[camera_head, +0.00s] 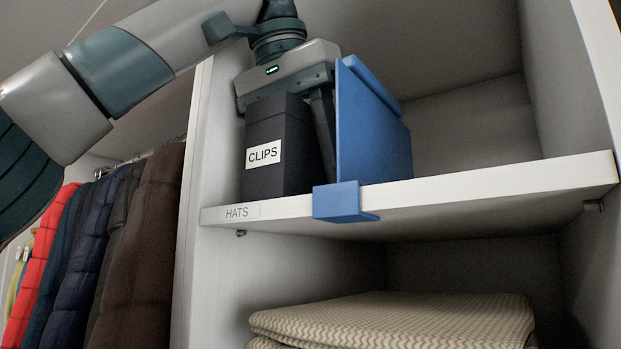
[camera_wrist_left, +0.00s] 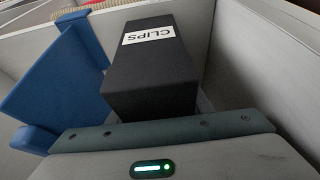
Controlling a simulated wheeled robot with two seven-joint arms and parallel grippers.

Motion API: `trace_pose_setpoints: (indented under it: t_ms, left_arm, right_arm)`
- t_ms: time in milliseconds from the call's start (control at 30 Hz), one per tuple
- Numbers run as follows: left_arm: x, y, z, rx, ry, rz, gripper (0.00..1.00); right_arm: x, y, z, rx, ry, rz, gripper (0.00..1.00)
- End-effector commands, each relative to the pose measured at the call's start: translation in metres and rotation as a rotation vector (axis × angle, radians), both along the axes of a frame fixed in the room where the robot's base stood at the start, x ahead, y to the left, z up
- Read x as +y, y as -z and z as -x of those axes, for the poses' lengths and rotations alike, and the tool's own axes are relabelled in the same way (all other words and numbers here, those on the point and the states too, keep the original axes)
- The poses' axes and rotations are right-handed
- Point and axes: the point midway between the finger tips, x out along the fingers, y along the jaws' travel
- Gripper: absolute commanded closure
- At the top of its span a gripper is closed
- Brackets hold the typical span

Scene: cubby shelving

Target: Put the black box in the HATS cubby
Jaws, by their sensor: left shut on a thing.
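The black box (camera_head: 281,172) with a white CLIPS label stands upright in the HATS cubby, left of the blue divider, close to the shelf's left wall. Its base appears to rest on the shelf board. The HATS label (camera_head: 237,212) is on the shelf's front edge just below it. My left gripper (camera_head: 290,95) reaches down from above and is shut on the box; one finger shows at the box's right side. In the left wrist view the box (camera_wrist_left: 153,72) sits between the fingers, which are mostly hidden. My right gripper is not in view.
A blue divider (camera_head: 372,135) is clipped to the shelf board (camera_head: 480,183), close to the right of my finger. The shelf right of it is empty. A folded beige blanket (camera_head: 400,318) lies in the cubby below. Several jackets (camera_head: 140,245) hang at the left.

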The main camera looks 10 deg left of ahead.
Motion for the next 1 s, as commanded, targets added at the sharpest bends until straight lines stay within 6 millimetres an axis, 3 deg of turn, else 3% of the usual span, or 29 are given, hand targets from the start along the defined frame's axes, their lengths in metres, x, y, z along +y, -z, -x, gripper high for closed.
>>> trace_pose_setpoints:
  t_ms: [267, 300, 367, 700, 1000]
  left_arm:
    - [0.0, 0.003, 0.0, 0.001, 0.001, -0.001, 0.82]
    - [0.0, 0.003, 0.0, 0.001, 0.001, -0.001, 0.48]
    - [0.0, 0.003, 0.0, 0.001, 0.001, -0.001, 0.36]
    - [0.0, 0.002, 0.0, 0.001, 0.0, 0.0, 0.36]
    - [0.001, -0.011, 0.004, -0.001, -0.003, -0.001, 0.36]
  right_arm:
    - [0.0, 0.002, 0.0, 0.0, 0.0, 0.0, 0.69]
    - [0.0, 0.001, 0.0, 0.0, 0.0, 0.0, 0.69]
    - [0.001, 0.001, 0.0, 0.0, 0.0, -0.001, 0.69]
    - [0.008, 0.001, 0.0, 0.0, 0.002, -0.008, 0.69]
    - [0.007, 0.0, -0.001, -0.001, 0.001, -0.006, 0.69]
